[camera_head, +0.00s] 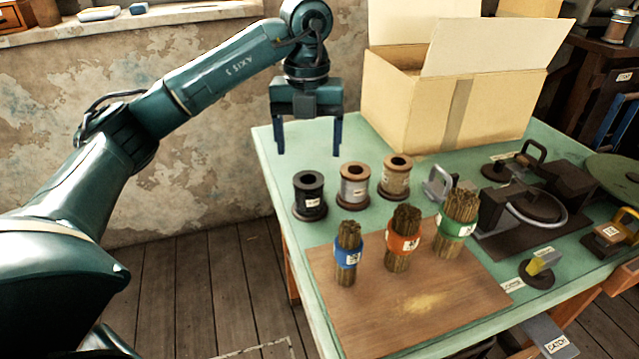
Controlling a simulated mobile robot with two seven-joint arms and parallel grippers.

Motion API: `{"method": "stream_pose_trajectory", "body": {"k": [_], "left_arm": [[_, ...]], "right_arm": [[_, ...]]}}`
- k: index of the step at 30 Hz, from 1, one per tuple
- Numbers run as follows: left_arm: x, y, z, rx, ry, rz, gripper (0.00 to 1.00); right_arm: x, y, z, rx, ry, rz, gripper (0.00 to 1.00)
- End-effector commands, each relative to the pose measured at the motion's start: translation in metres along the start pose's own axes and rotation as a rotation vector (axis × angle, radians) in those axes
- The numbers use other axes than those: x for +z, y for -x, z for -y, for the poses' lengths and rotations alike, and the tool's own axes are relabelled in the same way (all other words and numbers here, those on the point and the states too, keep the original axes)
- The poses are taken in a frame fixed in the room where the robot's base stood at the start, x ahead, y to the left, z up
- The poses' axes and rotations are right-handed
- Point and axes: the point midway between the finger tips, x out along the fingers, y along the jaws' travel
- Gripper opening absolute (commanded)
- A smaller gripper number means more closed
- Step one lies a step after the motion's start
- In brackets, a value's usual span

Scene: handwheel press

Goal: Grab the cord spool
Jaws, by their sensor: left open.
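Three spools stand upright in a row on the green table, left of its middle. The leftmost spool (309,196) is black or dark, the middle spool (354,187) has a pale grey winding, and the right spool (395,177) has a tan, cord-like winding. Each bears a small label too small to read. My left gripper (309,137) is open and empty, pointing down above the table's back left edge, behind and above the black spool and apart from it. My right gripper is not in view.
Three bundles of sticks with blue (347,252), orange (403,238) and green (456,223) bands stand in front of the spools at a wooden board (430,315). An open cardboard box (445,105) stands behind. The handwheel press (535,205) is at right.

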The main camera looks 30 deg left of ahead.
Motion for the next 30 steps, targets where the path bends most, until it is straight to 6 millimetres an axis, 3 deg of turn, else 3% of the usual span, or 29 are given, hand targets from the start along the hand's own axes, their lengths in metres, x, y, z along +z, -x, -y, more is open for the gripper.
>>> {"method": "stream_pose_trajectory", "body": {"k": [1, 9, 16, 24, 30], "left_arm": [[-0.001, -0.013, -0.001, 0.002, 0.0, -0.004, 0.76], [0.0, -0.058, -0.001, 0.002, 0.001, -0.002, 0.76], [0.0, -0.074, -0.001, 0.001, 0.001, -0.001, 0.76], [0.001, -0.113, 0.0, 0.001, 0.001, -0.002, 0.76], [0.001, -0.12, 0.0, -0.001, 0.001, 0.001, 0.76]], "right_arm": [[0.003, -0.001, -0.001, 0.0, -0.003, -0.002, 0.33], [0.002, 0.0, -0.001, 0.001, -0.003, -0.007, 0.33], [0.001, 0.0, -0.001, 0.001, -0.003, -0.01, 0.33], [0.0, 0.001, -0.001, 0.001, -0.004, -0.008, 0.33], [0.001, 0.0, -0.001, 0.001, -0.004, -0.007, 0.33]]}}
